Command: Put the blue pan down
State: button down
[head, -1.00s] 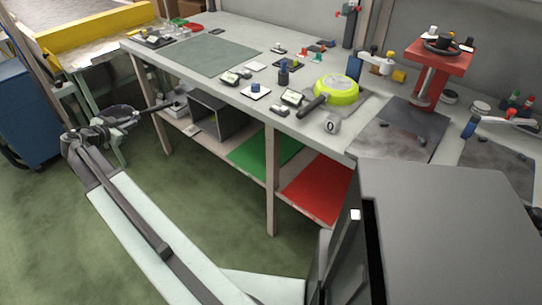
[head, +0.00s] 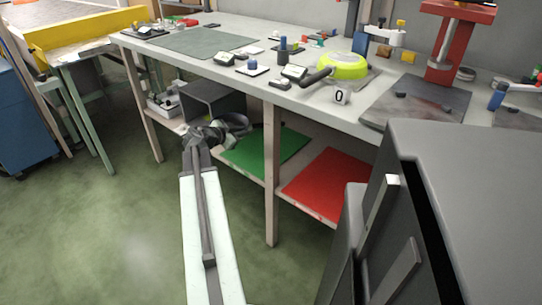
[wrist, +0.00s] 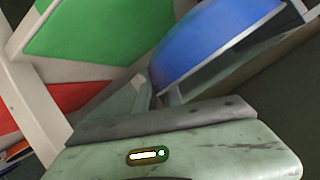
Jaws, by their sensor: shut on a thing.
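The blue pan (wrist: 215,40) fills the upper right of the wrist view, tilted, with its blue outer side and pale rim showing. In the head view my gripper (head: 213,133) is shut and holds the pan in front of the bench's lower shelf. There the pan (head: 238,122) shows small and mostly dark, at the left end of the green mat (head: 268,150). The grip point itself is hidden by the jaws. I cannot tell whether the pan touches the shelf.
A red mat (head: 325,185) lies right of the green one, with a bench leg (head: 271,190) between. A grey open box (head: 212,99) stands behind my gripper on the lower shelf. A yellow-green pan (head: 344,66) sits on the crowded bench top (head: 365,95).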

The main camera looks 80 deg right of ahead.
send_over(255, 162)
jog(key=f, duration=0.2)
notch_tip(255, 162, down, 10)
jog(key=b, duration=1.1)
jog(key=shift+d, duration=0.1)
jog(key=shift+r, duration=0.15)
jog(key=c, duration=1.5)
grip_release()
jog(key=shift+o, duration=0.2)
jog(key=p+v, duration=0.5)
jog(key=v, duration=0.7)
jog(key=shift+w, duration=0.3)
jog(key=shift+d, duration=0.1)
